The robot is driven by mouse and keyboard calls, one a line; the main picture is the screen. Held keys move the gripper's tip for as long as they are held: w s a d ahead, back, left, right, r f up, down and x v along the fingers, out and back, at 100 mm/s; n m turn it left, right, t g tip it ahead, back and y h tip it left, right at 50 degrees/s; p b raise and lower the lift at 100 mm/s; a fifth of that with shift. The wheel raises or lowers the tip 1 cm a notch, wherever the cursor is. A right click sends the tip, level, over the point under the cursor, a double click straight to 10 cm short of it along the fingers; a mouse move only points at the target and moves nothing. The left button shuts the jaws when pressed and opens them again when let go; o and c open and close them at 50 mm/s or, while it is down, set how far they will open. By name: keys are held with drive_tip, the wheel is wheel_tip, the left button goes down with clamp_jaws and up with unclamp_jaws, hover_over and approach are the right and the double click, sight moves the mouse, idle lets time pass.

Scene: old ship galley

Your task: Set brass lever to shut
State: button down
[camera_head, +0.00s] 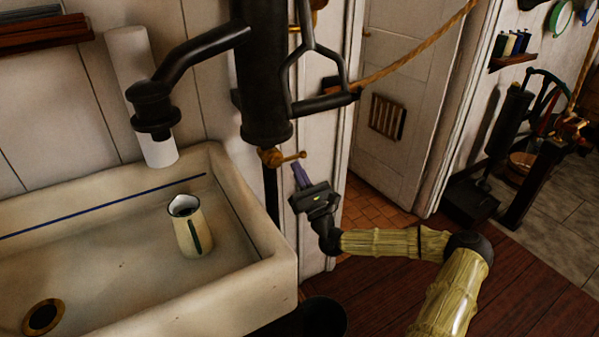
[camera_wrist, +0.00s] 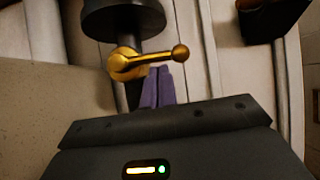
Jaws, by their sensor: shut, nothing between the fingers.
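The brass lever (camera_head: 289,157) sits on a brass valve body just below the black pump cylinder (camera_head: 262,80). Its handle points to the right, close to level, and ends in a round knob. In the wrist view the brass lever (camera_wrist: 152,58) runs from its round hub at left to the knob at right. My gripper (camera_head: 299,172) is just below the handle, with its purple fingers shut and empty. In the wrist view the fingertips of my gripper (camera_wrist: 160,72) are right under the handle's middle; I cannot tell whether they touch it.
A cream sink (camera_head: 250,212) with a jug (camera_head: 191,226) in it stands at left. The black pump handle (camera_head: 318,100) hangs above the lever. A dark pipe (camera_head: 271,195) runs down below the valve. A white door (camera_head: 405,90) is behind at right.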

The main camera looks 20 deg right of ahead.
drive_tip(key=w+f+b+v, duration=0.1)
drive_tip(key=f+b+v, duration=0.1)
drive_tip(key=v, duration=1)
drive_tip(key=shift+s+a+f+b, duration=0.2)
drive_tip(key=shift+a+b, duration=0.1)
drive_tip(key=shift+b, duration=0.6)
